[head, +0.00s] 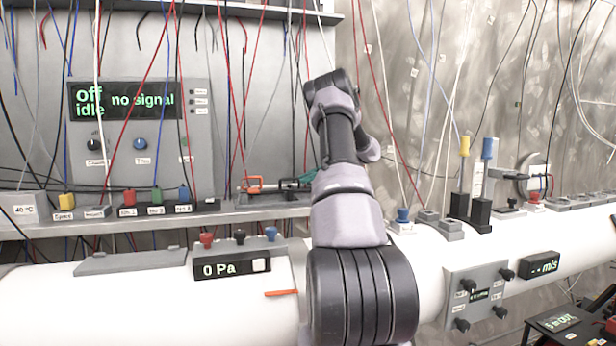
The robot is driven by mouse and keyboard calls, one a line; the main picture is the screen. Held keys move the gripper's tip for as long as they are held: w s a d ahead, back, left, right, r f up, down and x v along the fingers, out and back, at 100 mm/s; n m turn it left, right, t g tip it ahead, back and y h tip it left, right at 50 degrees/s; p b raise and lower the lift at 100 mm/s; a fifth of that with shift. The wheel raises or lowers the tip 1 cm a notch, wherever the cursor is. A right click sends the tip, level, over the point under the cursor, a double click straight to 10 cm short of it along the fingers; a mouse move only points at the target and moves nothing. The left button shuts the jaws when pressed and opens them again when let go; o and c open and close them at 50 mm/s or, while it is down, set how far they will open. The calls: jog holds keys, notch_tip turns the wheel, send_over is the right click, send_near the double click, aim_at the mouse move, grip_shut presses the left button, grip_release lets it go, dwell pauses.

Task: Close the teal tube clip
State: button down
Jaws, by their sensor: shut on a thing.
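A small teal piece (308,177), which looks like the teal tube clip, shows on the back shelf just left of my arm. My arm covers its right side, so I cannot tell whether the clip is open or closed. An orange clip (250,184) lies to its left, with a thin grey and dark part (282,185) between them. My arm rises in the middle of the head view and bends over at the top. Its far end goes down behind the upper arm. My gripper is hidden there, and its contact with the clip cannot be seen.
A grey shelf (120,223) carries colored plugs. A panel reading "off idle no signal" (130,102) stands behind it. A white pipe (130,310) crosses the front with a "0 Pa" box (231,265) on it. Several cables hang down around the arm.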

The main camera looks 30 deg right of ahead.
jog(key=shift+w, duration=0.2)
dwell(0.4)
jog(key=c, duration=0.9)
grip_release()
jog(key=shift+w+d+f, duration=0.1)
jog(key=shift+w, duration=0.05)
jog(key=v, duration=1)
jog(key=shift+d, duration=0.4)
jog(key=shift+d, duration=0.1)
